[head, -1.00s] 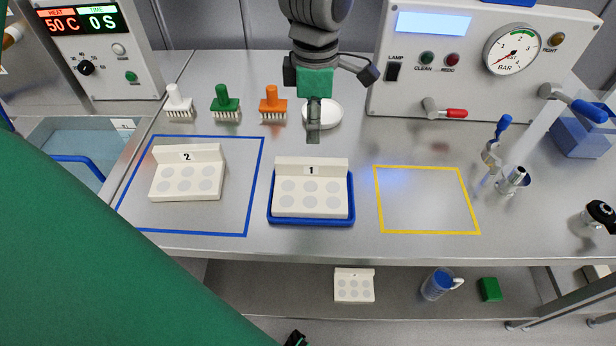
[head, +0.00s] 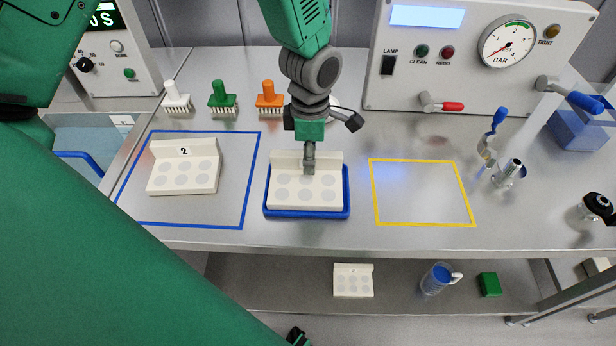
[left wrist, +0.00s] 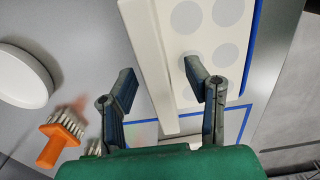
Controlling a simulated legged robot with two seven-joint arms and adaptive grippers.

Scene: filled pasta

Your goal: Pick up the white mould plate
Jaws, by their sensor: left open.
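A white mould plate (head: 325,190) with round pale cups and a raised back wall sits in a blue tray (head: 306,213). My left gripper (head: 309,171) points down at its back wall and hides the number there. In the left wrist view the open fingers (left wrist: 160,78) appear on either side of the raised wall of the mould plate (left wrist: 148,50); I cannot tell whether they touch it. A second white mould plate (head: 184,168), marked 2, lies in the blue outline at left. My right gripper is not recognisable in these views.
White, green and orange brushes (head: 270,97) stand behind the plates; a white round object (left wrist: 22,76) is near the orange one. A yellow outline (head: 422,223) at right is empty. A panel with gauge and taps (head: 480,60) stands behind. Another plate (head: 353,281) lies on the lower shelf.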

